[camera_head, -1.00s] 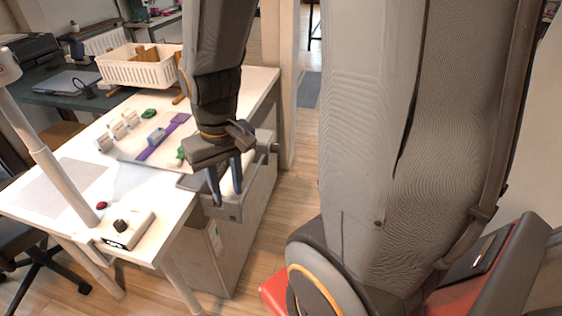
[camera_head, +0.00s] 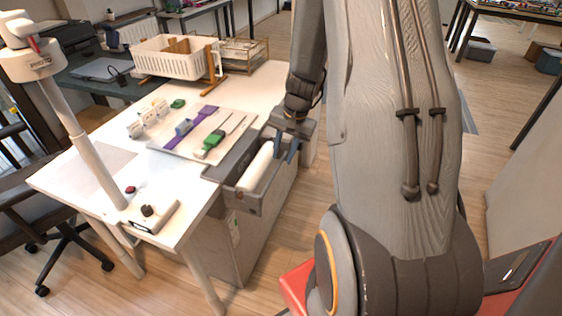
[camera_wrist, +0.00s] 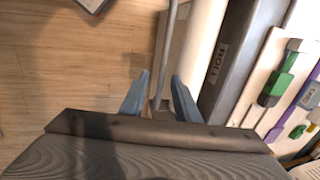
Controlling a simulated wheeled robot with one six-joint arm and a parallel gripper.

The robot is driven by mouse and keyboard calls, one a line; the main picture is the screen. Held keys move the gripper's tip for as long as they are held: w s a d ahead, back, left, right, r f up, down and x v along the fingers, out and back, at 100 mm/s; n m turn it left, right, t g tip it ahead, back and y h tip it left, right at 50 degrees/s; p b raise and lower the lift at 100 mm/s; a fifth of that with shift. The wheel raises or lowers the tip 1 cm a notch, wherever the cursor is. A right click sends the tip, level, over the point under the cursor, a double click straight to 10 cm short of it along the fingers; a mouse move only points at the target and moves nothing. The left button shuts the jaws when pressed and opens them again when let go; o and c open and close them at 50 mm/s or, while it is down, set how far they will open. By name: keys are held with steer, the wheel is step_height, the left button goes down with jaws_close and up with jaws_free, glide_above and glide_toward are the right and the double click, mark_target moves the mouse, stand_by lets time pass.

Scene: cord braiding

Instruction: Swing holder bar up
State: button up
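A thin grey bar (camera_wrist: 168,48), which looks like the holder bar, runs alongside a white roll (camera_wrist: 203,35) in the wrist view. The roll also shows in the head view (camera_head: 256,167), lying in a grey trough (camera_head: 243,200) at the table's right side. My gripper (camera_wrist: 160,85) is open; its two blue-grey fingers are apart, with the bar passing between them in the picture. I cannot tell whether either finger touches it. In the head view my gripper (camera_head: 285,151) is at the trough's far right end, where it hides part of the bar and roll.
The white table (camera_head: 100,170) holds a board with a purple strip (camera_head: 190,125) and green clip (camera_head: 210,143), a white basket (camera_head: 170,60) and a small control box (camera_head: 150,215). A white lamp-like post (camera_head: 85,150) stands at left.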

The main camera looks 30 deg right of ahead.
mark_target(279, 167)
steer(key=shift+w+a+f, duration=0.15)
steer(key=shift+f, duration=0.85)
steer(key=shift+w+a+f, duration=0.15)
steer(key=shift+f, duration=0.8)
steer(key=shift+c, duration=0.2)
